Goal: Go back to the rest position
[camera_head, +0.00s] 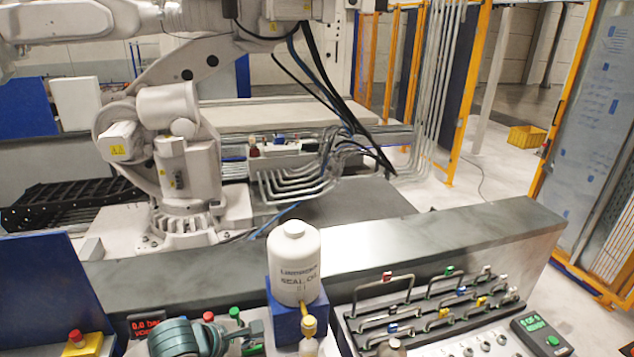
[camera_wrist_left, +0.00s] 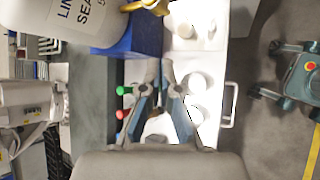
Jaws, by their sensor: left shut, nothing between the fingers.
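My left gripper (camera_head: 248,338) is at the bottom of the head view, left of the blue block with the white bottle, in front of the panel with red and green buttons. In the left wrist view its two blue-grey fingers (camera_wrist_left: 162,78) come together at the tips, with nothing between them. It is shut and empty. Part of its arm is cut off by the lower edge of the head view. My right gripper does not show in the head view.
A white bottle (camera_head: 294,262) stands on a blue block (camera_head: 284,321) close to the right of my left gripper. A rack with metal handles (camera_head: 435,312) is further right. A grey ledge (camera_head: 420,242) runs behind. A large white robot arm (camera_head: 187,165) stands beyond it.

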